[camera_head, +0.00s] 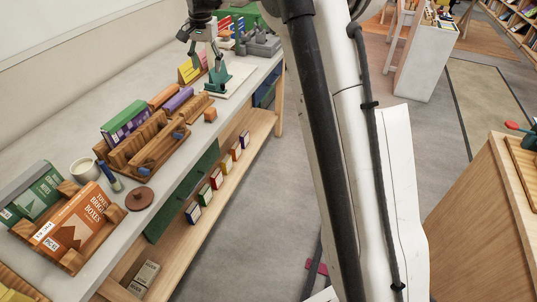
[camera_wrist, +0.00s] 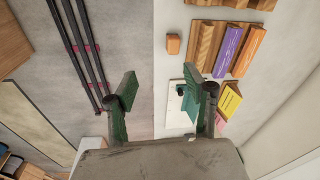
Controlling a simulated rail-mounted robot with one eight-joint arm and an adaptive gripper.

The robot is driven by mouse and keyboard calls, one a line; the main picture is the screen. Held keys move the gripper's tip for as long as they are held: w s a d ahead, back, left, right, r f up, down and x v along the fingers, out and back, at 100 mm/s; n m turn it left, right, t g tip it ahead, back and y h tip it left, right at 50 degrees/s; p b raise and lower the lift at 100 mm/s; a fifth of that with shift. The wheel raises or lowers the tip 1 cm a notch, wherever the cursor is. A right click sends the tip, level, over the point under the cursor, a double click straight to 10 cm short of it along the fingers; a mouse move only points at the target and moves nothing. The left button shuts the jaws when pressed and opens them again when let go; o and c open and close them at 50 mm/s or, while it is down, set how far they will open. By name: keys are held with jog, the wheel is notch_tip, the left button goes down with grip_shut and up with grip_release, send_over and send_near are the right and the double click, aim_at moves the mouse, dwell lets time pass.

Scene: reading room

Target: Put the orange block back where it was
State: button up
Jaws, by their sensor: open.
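A small orange-brown block (camera_head: 210,114) sits alone on the grey-white counter, near its front edge and beside a wooden slotted rack. It also shows in the wrist view (camera_wrist: 173,44), ahead of my fingers. My gripper (camera_wrist: 165,98) is open with nothing between its two green fingers. In the head view my gripper (camera_head: 199,38) is at the top, above the far part of the counter and apart from the block. The wooden rack (camera_head: 150,142) holds a purple and an orange piece in its far part; an orange rounded piece (camera_wrist: 248,50) shows in the wrist view.
A teal stand on a white plate (camera_head: 238,80) is below my gripper. A yellow card (camera_head: 188,70), a cup (camera_head: 84,170), a brown disc (camera_head: 139,198) and boxed books (camera_head: 72,222) occupy the counter. A shelf (camera_head: 215,190) is underneath.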

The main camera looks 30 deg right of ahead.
jog(key=s+r+n+t, duration=0.15)
jog(key=s+r, duration=0.25)
jog(key=s, duration=0.8)
jog(key=s+r+n+t, duration=0.15)
jog(key=s+r, duration=0.25)
jog(key=s, duration=0.8)
jog(key=s+f+n+t, duration=0.1)
jog(key=s+f, duration=0.4)
jog(key=s, duration=0.5)
jog(key=s+f+n+t, duration=0.1)
jog(key=s+f+n, duration=0.2)
jog(key=s, duration=0.7)
notch_tip(320, 180, down, 2)
jog(key=shift+s+t, duration=0.25)
jog(key=shift+t, duration=0.05)
